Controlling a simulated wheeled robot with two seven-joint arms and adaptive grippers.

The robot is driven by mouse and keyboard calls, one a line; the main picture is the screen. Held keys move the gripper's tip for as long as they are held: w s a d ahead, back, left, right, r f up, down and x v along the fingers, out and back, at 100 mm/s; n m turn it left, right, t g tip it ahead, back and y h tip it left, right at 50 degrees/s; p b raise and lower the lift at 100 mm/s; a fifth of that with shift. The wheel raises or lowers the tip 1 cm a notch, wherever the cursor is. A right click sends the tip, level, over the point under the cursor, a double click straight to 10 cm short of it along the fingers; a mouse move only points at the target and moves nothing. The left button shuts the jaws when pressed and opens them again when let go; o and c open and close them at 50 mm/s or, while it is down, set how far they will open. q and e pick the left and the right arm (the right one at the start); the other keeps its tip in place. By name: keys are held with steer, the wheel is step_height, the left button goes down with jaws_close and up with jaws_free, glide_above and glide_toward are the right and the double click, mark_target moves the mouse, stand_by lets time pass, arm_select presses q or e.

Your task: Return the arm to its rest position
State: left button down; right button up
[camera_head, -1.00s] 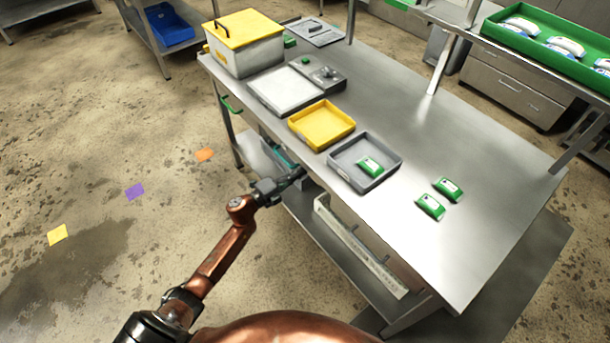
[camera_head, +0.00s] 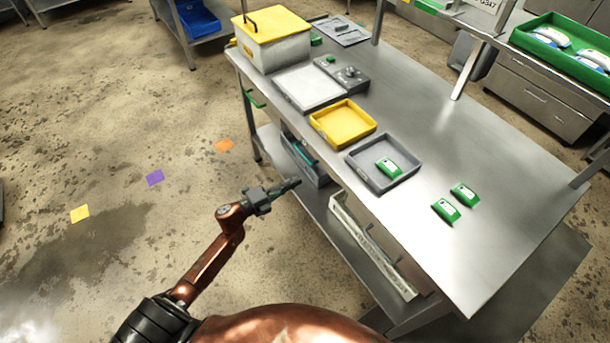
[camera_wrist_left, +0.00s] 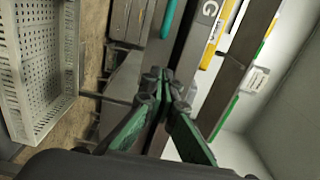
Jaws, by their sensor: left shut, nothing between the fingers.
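My left arm comes in from the bottom left in the head view. Its gripper (camera_head: 290,186) is shut and empty, over the floor just left of the steel table (camera_head: 440,240). In the left wrist view the green-padded fingers (camera_wrist_left: 160,85) meet at their tips with nothing between them. My right gripper is not in view.
On the table are a yellow-lidded box (camera_head: 270,45), a yellow tray (camera_head: 342,123), a grey tray (camera_head: 372,180) with a green-white device inside, and two similar devices (camera_head: 446,210). A lower shelf (camera_head: 345,240) holds bins.

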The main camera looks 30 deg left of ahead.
arm_select(q)
steer(key=shift+v, duration=1.5)
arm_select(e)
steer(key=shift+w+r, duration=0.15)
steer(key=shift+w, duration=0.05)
